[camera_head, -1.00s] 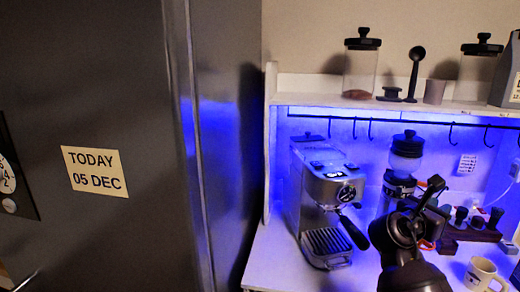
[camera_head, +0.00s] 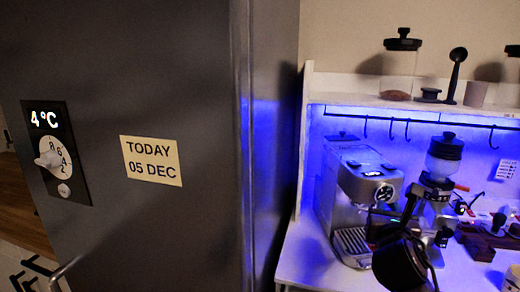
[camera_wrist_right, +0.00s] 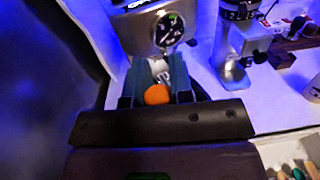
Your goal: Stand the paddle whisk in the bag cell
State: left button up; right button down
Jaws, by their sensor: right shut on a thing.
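My right gripper (camera_head: 408,212) is in front of the espresso machine in the head view. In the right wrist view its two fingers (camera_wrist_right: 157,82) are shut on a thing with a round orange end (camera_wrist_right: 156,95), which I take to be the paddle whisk. A shiny metal part (camera_wrist_right: 162,72) shows just beyond the orange end. The rest of the held thing is hidden by the fingers, so I cannot tell its tilt. I cannot make out the bag cell in either view. My left gripper is not in view.
The espresso machine (camera_head: 366,185) and the grinder (camera_head: 440,165) stand close behind the right gripper. A shelf (camera_head: 350,101) with jars is above, with hooks below it. A tall grey fridge (camera_head: 190,80) fills the left. Several small items lie at the wrist view's lower right corner.

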jog(key=s+a+f+n+y, duration=0.2)
jog(key=s+a+f+y, duration=0.1)
jog(key=f, duration=0.4)
jog(key=s+a+f+n+t+y, duration=0.1)
jog(key=s+a+f+n+y, duration=0.1)
jog(key=s+a+f, duration=0.4)
jog(key=shift+a+f+y+b, duration=0.15)
jog(key=shift+f+y+b, duration=0.25)
jog(key=shift+f+y, duration=0.4)
